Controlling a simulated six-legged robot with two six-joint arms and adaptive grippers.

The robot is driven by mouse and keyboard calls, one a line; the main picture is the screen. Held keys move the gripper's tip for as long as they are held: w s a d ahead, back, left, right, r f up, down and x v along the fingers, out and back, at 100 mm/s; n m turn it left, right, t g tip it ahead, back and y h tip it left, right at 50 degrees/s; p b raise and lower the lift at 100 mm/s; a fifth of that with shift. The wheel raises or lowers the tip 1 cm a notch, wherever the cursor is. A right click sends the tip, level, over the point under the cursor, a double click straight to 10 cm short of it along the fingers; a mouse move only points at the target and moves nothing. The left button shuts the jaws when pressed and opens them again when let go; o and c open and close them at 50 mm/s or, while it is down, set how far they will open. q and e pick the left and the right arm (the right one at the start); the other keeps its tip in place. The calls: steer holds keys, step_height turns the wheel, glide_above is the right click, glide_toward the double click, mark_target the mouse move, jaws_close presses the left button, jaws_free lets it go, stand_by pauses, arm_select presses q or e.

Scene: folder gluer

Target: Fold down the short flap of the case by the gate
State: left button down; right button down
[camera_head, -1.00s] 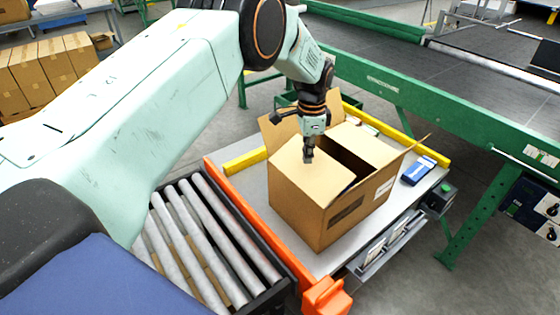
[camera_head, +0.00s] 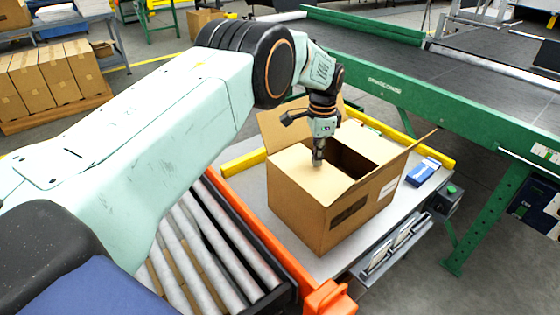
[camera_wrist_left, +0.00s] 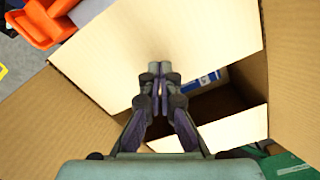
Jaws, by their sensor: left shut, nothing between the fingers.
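The open cardboard case (camera_head: 298,206) stands on the light table. One short flap (camera_head: 300,176) lies folded inward, nearly level, at the case's near left; it is the broad pale panel in the left wrist view (camera_wrist_left: 185,35). The opposite short flap (camera_head: 378,145) also lies inward, with a dark opening between them. The two long flaps, far left (camera_head: 278,128) and right (camera_head: 408,155), stand up and lean outward. My left gripper (camera_head: 318,161) is shut and empty, pointing down at the near flap's inner edge; I cannot tell if it touches. My right gripper is out of view.
An orange rail (camera_head: 255,220) runs along the table's left edge beside a roller conveyor (camera_head: 215,240). A blue-and-white box (camera_head: 422,172) lies right of the case. A yellow rail and a green conveyor frame (camera_head: 395,90) are behind.

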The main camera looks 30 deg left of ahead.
arm_select(q)
steer(key=shift+w+f, duration=0.15)
steer(key=shift+s+r, duration=0.3)
steer(key=shift+r, duration=0.15)
steer(key=shift+w+r+p, duration=0.2)
steer(key=shift+r+p, duration=0.45)
steer(key=shift+p, duration=0.15)
step_height(320, 180, up, 7)
steer(key=p, duration=0.5)
steer(key=shift+s+r, duration=0.2)
steer(key=shift+w+f, duration=0.15)
steer(key=shift+w, duration=0.05)
steer(key=shift+s, duration=0.15)
